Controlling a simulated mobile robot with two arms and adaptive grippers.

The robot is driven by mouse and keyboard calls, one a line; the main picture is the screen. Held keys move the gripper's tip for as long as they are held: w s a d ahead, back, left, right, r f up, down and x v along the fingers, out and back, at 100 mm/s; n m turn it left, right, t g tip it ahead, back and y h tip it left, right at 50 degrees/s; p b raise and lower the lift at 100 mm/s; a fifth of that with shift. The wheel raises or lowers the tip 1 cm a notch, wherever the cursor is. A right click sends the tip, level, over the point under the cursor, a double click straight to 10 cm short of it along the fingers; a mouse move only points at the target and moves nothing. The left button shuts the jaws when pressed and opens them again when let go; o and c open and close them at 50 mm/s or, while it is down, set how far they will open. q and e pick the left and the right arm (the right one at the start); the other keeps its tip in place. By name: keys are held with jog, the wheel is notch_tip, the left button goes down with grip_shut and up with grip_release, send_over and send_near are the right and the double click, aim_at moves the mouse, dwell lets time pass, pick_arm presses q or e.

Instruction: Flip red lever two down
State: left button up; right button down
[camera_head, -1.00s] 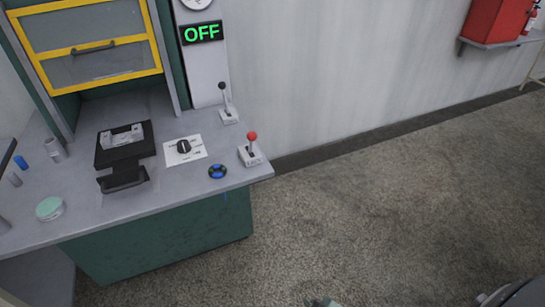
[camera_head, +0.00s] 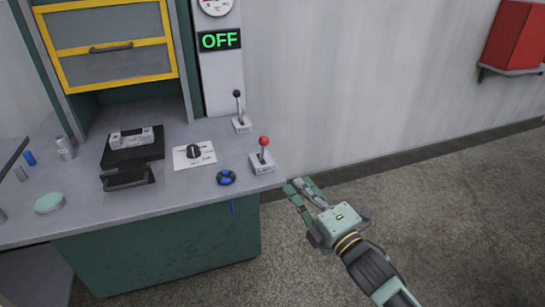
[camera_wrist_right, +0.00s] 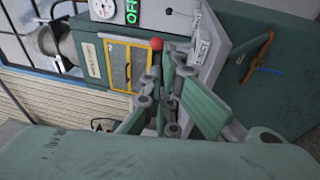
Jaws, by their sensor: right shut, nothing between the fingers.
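The red-knobbed lever (camera_head: 264,142) stands up from a small white base near the right front corner of the grey bench. Its red ball (camera_wrist_right: 156,43) also shows in the right wrist view, just beyond my fingers, which hide most of its stem. A black-knobbed lever (camera_head: 238,103) stands upright behind it. My right gripper (camera_head: 297,186) is to the right of the red lever, off the bench's edge. Its fingers are shut and empty, apart from the lever, pointing toward the bench. My left gripper is in neither view.
A blue ring knob (camera_head: 226,178), a black rotary switch (camera_head: 193,151) on a white plate, and a black clamp tray (camera_head: 133,147) sit on the bench (camera_head: 170,200). A green OFF display (camera_head: 220,40) hangs behind. The floor to the right is clear.

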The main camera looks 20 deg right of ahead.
jog(key=shift+r, duration=0.1)
jog(key=p, duration=0.2)
send_near(263, 150)
jog(key=w+a+r, duration=0.1)
jog(key=w+r, duration=0.2)
jog(key=w, duration=0.1)
jog(key=shift+w+r, duration=0.35)
jog(key=shift+r, duration=0.05)
dwell(0.3)
